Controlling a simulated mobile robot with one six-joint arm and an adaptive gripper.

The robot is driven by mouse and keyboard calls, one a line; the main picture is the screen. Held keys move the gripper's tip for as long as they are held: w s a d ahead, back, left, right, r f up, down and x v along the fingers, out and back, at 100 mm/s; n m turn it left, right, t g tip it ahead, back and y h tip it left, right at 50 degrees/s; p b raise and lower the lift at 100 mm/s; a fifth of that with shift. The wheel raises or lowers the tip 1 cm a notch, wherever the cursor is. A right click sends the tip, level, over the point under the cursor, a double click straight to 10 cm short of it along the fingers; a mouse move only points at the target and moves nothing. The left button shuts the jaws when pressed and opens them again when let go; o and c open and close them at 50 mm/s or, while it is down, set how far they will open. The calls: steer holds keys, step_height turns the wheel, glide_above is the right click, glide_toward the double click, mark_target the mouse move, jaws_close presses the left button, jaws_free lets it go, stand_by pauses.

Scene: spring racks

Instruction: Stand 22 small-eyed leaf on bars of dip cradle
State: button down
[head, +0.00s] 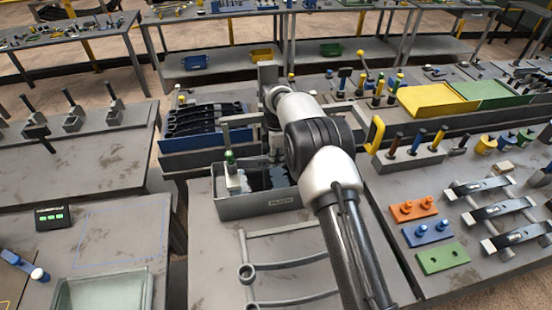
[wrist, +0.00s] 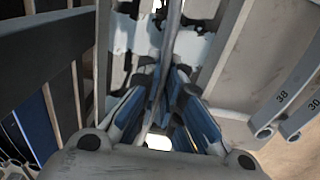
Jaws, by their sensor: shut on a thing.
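My gripper (wrist: 165,115) has its blue-padded fingers closed on a thin grey leaf (wrist: 168,50), seen edge-on in the wrist view. Its number and eye are not readable. In the head view my wrist hangs over the back of a grey tank (head: 258,207) with dark liquid, and my arm hides the fingers and the held leaf. Dark and pale patches show below the leaf in the wrist view. I cannot clearly make out the cradle bars. More curved leaves (head: 290,264) lie on the bench in front of the tank; two at right in the wrist view (wrist: 290,98) carry numbers.
A blue rack (head: 200,141) of dark leaves stands behind the tank. A green-topped upright handle (head: 230,158) stands at the tank's left. The left bench has some free room.

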steer(key=shift+w+f+b, duration=0.1)
steer(key=shift+f+b, duration=0.2)
steer(key=c, duration=1.7)
jaws_free()
steer(key=shift+f, duration=0.1)
steer(key=shift+o, duration=0.8)
steer(key=shift+s+f, duration=0.15)
steer(key=shift+s, duration=0.1)
steer(key=o, duration=0.3)
steer(key=shift+w, duration=0.1)
steer(key=shift+o, duration=0.2)
steer(key=shift+r, duration=0.2)
steer(key=shift+r+p, duration=2)
steer(key=shift+r, duration=1.45)
